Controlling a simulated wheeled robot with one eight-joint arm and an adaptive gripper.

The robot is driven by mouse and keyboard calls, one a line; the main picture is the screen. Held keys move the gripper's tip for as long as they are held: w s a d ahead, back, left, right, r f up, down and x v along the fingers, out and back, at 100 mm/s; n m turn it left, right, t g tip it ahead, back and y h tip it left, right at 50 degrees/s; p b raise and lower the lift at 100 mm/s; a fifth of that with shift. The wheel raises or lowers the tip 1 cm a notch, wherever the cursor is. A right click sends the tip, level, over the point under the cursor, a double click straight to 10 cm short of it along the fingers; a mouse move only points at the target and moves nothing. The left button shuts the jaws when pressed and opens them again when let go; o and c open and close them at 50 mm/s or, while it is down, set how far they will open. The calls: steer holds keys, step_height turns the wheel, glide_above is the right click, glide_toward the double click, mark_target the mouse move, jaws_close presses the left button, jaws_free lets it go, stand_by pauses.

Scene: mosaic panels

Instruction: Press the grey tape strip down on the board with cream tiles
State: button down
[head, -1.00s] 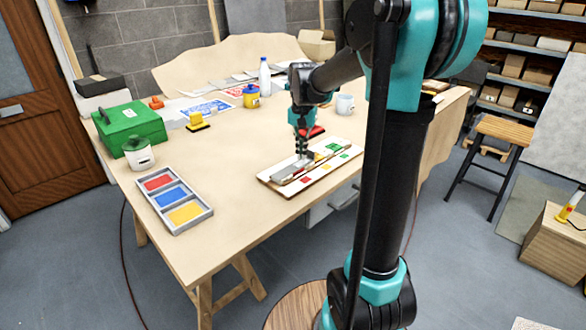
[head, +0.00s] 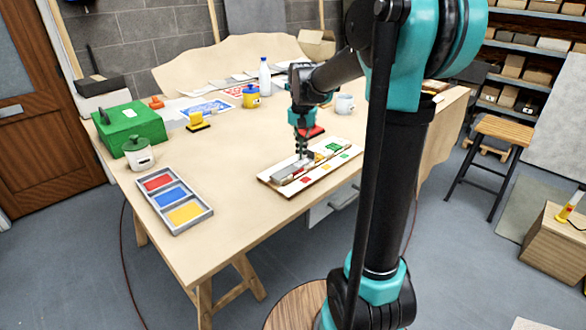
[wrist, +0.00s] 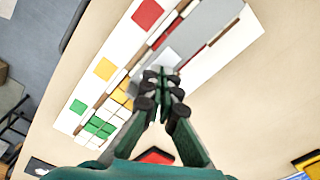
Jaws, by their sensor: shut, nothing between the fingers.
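The board (head: 268,181) lies on the workbench in the head view, with cream tiles and red, yellow and green squares. It runs diagonally across the wrist view (wrist: 70,119). The grey tape strip (head: 287,171) lies along the left part of the board; in the wrist view it is the long grey band (wrist: 208,32). My gripper (head: 302,154) points down over the middle of the board. Its fingertips (wrist: 163,78) are together and empty, at the near end of the strip. They hide part of the board, and I cannot tell whether they touch it.
A tray (head: 206,213) of red, blue and yellow stands left of the board. The bench's front left is clear.

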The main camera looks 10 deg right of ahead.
steer(key=shift+f, duration=0.95)
stand_by(0.4)
steer(key=shift+r, duration=0.15)
step_height(320, 180, up, 8)
stand_by(1.1)
